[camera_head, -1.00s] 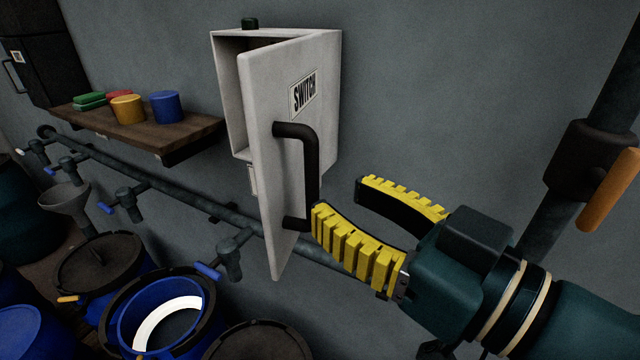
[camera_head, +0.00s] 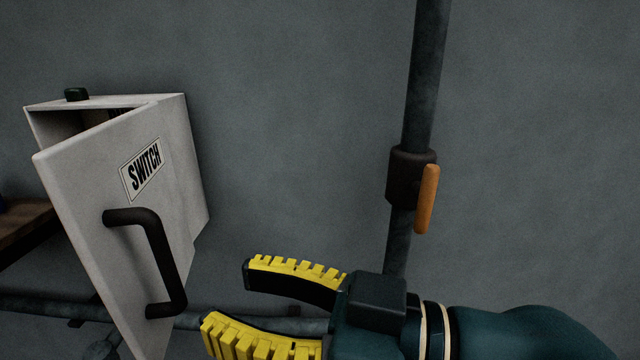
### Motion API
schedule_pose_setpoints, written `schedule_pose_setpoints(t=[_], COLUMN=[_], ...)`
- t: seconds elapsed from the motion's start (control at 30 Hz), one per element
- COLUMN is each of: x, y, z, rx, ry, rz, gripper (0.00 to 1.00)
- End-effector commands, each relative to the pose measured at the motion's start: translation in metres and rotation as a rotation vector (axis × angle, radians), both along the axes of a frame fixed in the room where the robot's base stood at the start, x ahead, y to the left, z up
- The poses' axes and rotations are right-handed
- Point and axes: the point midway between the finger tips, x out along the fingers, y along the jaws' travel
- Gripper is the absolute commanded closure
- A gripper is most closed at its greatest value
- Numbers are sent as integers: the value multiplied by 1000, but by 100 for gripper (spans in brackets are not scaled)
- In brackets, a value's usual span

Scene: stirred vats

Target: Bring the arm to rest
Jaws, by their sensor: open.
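My gripper (camera_head: 225,292) is at the bottom middle, with its two yellow-padded fingers spread apart and nothing between them. Its dark green wrist and arm reach in from the lower right. The gripper is to the right of the black door handle (camera_head: 160,262), with a gap in the picture between them. The handle is on the white door (camera_head: 85,190) of the switch box, which stands ajar. The lower edge of the nearer finger is cut off by the frame.
The white switch box (camera_head: 193,165) is on the grey wall at left. A vertical pipe (camera_head: 430,60) with an orange lever (camera_head: 427,198) runs up the wall behind my arm. A horizontal pipe (camera_head: 40,306) crosses low at left. A wooden shelf (camera_head: 22,228) shows at the left edge.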

Motion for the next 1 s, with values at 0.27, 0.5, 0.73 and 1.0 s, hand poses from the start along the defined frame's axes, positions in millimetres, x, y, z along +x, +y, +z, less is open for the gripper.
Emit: schedule_pose_setpoints(t=[0.27, 0.5, 0.73, 1.0], x=[49, 65, 11, -2], y=[47, -15, -123, -140], z=[-37, -21, 40, 58], rx=[-41, 5, 154, 228], ry=[64, -38, -274, -316], rz=[-262, -797, -1280, -1349], gripper=[57, 57, 57, 57])
